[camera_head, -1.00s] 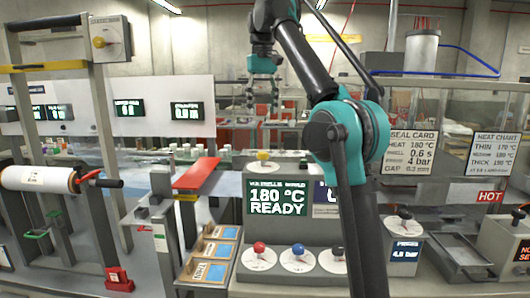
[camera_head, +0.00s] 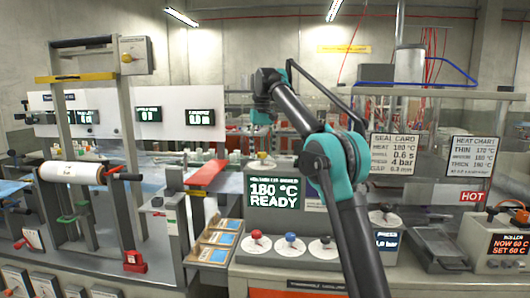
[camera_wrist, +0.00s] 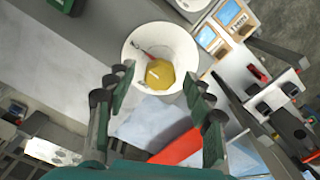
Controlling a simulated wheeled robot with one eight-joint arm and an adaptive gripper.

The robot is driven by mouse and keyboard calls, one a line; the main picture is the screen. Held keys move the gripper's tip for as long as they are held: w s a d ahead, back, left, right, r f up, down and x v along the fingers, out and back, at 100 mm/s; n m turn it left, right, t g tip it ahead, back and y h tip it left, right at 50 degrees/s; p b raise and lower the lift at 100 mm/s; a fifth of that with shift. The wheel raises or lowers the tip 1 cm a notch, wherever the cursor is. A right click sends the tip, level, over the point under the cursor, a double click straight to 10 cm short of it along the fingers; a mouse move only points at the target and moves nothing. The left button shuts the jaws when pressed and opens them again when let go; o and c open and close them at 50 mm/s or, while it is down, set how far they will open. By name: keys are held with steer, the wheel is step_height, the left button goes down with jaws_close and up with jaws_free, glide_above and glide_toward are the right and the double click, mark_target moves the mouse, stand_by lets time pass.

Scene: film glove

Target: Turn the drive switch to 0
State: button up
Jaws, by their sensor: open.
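A yellow knob (camera_wrist: 159,74) sits on a round white dial (camera_wrist: 136,40) in the wrist view. It has a pale mark on top, and a thin red pointer lies beside it on the dial. No label is readable, so I cannot tell if it is the drive switch. It appears to be the yellow knob (camera_head: 262,156) on top of the console showing 180 °C READY. My gripper (camera_wrist: 158,82) is open, its fingers to either side of the knob in the picture; contact cannot be told. In the head view its fingers are hard to make out.
Another yellow knob (camera_head: 127,57) is on the upper left frame. Red, blue and black knobs (camera_head: 291,239) line the console front. A red plate (camera_head: 206,173) projects beside the console. A white roller (camera_head: 72,172) is at left, a heater box (camera_head: 497,243) at right.

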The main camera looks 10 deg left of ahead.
steer(key=shift+c, duration=0.5)
steer(key=c, duration=1.1)
steer(key=shift+o, duration=0.2)
steer(key=n, duration=0.4)
steer(key=shift+n, duration=0.3)
steer(key=n, duration=0.4)
steer(key=shift+n, duration=0.3)
steer(key=n, duration=0.4)
steer(key=shift+n, duration=2.3)
